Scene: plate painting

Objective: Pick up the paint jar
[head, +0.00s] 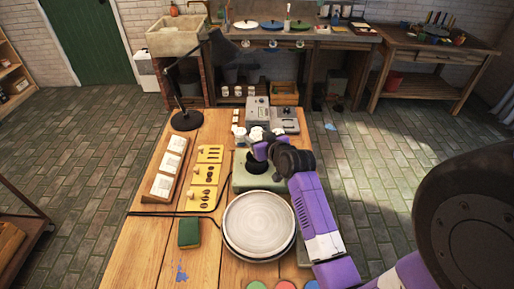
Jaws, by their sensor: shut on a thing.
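My gripper (258,143) is over the far part of the table, just beyond the green box with a dark round opening (246,182). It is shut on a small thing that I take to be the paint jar. My wrist and fingers mostly hide this thing, so its colour and shape are not clear. Small pale pieces (239,132) stand close to the left of my gripper. I cannot tell whether the held thing touches the table.
A pale plate (259,224) rests on a dark round base nearer me. Yellow stencil boards (206,174), a tray of white tiles (163,177) and a green sponge (189,232) lie left. A black lamp (186,118) and grey devices (257,111) stand at the far end. Coloured discs (284,285) show at the bottom.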

